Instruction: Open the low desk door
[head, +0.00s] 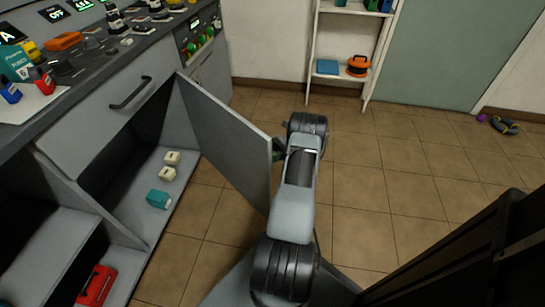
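The low desk door (222,140) is a grey panel that stands swung well out from the desk front, hinged at the right side of its compartment. Its inner face shows; its handle is not visible. The open compartment (125,205) behind it shows two small cream blocks (170,165) and a teal box (158,200) on its floor. My gripper (278,149) is at the door's free edge, mostly hidden behind my arm and the door. I cannot tell whether it touches or holds the door, or whether its fingers are open.
A drawer with a black handle (130,93) is shut above the compartment. The desk top (100,62) carries bottles, tools and switches. A red case (97,286) lies in the lower left compartment. A shelf (341,78) stands at the back wall. Tiled floor right of the door is clear.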

